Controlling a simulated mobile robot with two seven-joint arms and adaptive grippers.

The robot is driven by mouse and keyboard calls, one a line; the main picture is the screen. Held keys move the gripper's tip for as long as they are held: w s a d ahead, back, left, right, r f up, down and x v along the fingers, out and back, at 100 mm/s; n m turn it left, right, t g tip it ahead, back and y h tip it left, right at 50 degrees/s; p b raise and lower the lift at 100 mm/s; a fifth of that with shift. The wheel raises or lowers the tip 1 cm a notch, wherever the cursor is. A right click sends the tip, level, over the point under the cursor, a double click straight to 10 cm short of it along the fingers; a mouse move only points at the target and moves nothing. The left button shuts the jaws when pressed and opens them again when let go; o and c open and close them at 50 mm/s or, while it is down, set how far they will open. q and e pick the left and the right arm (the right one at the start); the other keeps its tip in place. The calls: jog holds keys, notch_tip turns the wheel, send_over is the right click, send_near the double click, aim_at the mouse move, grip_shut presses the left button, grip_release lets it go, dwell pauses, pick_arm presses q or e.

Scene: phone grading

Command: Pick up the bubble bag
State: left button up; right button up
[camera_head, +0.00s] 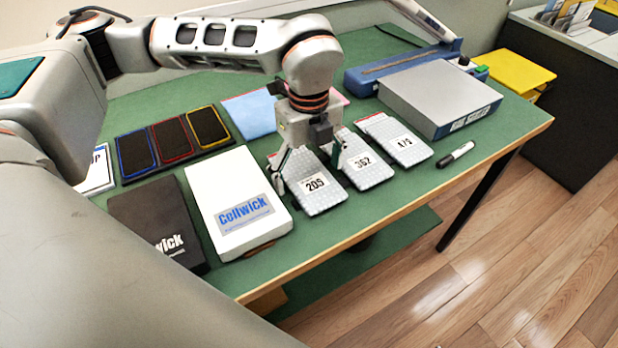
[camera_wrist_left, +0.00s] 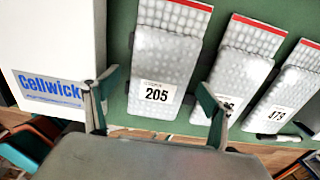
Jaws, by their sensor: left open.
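Three grey-white bubble bags with red-edged tops lie in a row on the green table. The bag labelled 205 (camera_head: 313,196) is at the left, the one labelled 362 (camera_head: 368,170) in the middle, and the third (camera_head: 408,150) at the right. My left gripper (camera_head: 308,176) is open over the 205 bag, pointing down, with nothing held. In the left wrist view the 205 bag (camera_wrist_left: 166,62) lies between the two spread fingers. The right finger partly covers the middle bag (camera_wrist_left: 236,75). I cannot tell the gap between fingertips and table. My right gripper is not seen.
A white Cellwick box (camera_head: 232,196) and a dark box (camera_head: 155,222) lie left of the bags. Phones in coloured frames (camera_head: 172,141) lie behind. A grey box (camera_head: 440,97), a blue sealer (camera_head: 368,76) and a marker (camera_head: 455,154) are at right. The table's front edge is close.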

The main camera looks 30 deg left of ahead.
aim_at(309, 177)
pick_arm(q)
jog(key=c, duration=1.3)
jog(key=shift+c, duration=0.2)
notch_tip(309, 177, up, 20)
jog(key=p, duration=0.1)
jog(key=shift+p, duration=0.4)
